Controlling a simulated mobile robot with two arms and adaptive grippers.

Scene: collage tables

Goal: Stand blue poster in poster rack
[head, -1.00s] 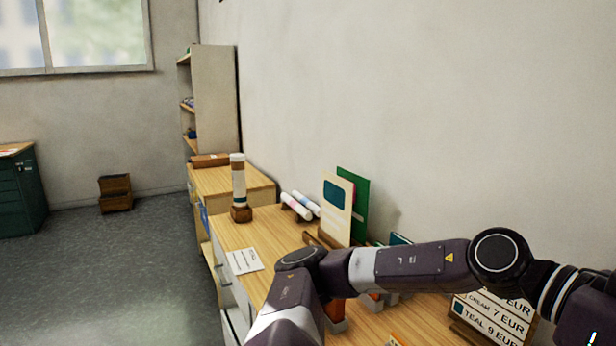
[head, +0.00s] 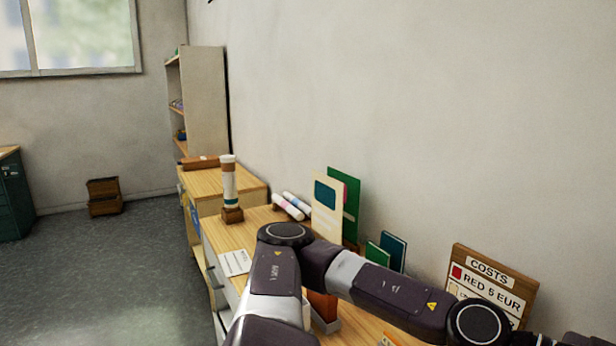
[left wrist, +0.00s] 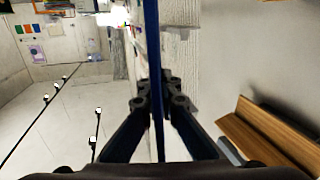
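A thin blue panel, taken as the blue poster (left wrist: 152,40), runs edge-on down the middle of the left wrist view. My left gripper (left wrist: 157,88) is shut on it, with a finger on each side. The poster and left gripper do not show in the head view. In the head view a cream poster (head: 325,218) and a green poster (head: 350,205) stand upright on the table by the wall. Their rack base is mostly hidden behind an arm of mine. My right gripper is not in view.
A wooden COSTS sign (head: 492,282) stands at the right. Small green (head: 377,254) and teal (head: 394,248) panels stand by the wall. Brown wood (left wrist: 265,130) shows in the wrist view.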

